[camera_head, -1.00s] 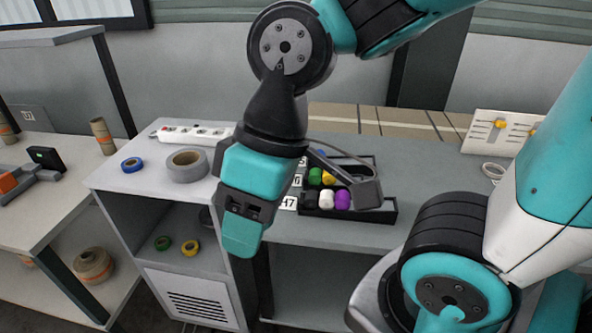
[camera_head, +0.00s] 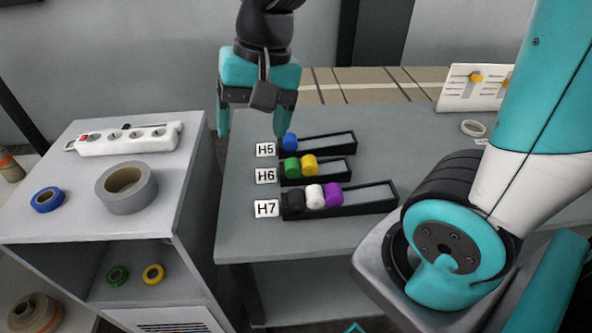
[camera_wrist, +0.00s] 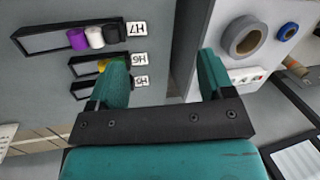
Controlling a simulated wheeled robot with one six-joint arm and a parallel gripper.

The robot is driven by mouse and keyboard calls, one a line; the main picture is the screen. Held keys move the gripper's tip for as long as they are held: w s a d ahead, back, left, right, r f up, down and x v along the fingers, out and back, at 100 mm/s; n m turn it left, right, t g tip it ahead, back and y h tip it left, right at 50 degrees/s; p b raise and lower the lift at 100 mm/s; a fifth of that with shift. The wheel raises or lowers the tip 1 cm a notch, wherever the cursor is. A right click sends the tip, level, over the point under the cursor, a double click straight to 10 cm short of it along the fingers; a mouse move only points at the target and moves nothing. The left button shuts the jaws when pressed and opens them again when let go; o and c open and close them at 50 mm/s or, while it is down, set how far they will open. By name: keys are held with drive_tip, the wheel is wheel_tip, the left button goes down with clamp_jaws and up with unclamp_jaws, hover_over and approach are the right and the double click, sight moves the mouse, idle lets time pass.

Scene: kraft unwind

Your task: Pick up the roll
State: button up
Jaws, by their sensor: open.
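Several rolls are in view, and I cannot tell which one is meant. A grey tape roll (camera_head: 140,202) lies flat on the grey cabinet, with a smaller blue tape roll (camera_head: 47,200) to its left. The wrist view also shows the grey roll (camera_wrist: 228,48) and the blue roll (camera_wrist: 291,31), at upper right. A green roll (camera_head: 118,275) and a yellow roll (camera_head: 153,273) lie on the cabinet's shelf. My gripper (camera_head: 252,127) is open and empty, pointing down near the far left part of the workbench, to the left of the H5 tray. In the wrist view its fingers (camera_wrist: 163,64) are spread.
Black trays H5 (camera_head: 335,143), H6 (camera_head: 335,171) and H7 (camera_head: 370,199) hold small coloured cylinders on the workbench (camera_head: 260,234). A white power strip (camera_head: 125,140) lies behind the grey roll. A gap separates cabinet and workbench. A brown roll (camera_head: 38,315) sits at lower left.

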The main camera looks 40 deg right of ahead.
drive_tip(key=w+d+f+m+h+b, duration=0.1)
drive_tip(key=w+d+f+m+b, duration=0.1)
drive_tip(key=w+d+f+m, duration=0.45)
drive_tip(key=m+h, duration=0.2)
drive_tip(key=m, duration=1.2)
hover_over(293, 162)
drive_tip(key=shift+g, duration=0.3)
drive_tip(key=f, duration=1.4)
drive_tip(key=shift+a+f, duration=0.2)
drive_tip(key=shift+f, duration=0.15)
drive_tip(key=shift+d+f+p, duration=0.15)
drive_tip(key=shift+f+p, duration=0.3)
drive_tip(key=shift+f, duration=2.5)
drive_tip(key=c, duration=1)
drive_tip(key=shift+r, duration=0.1)
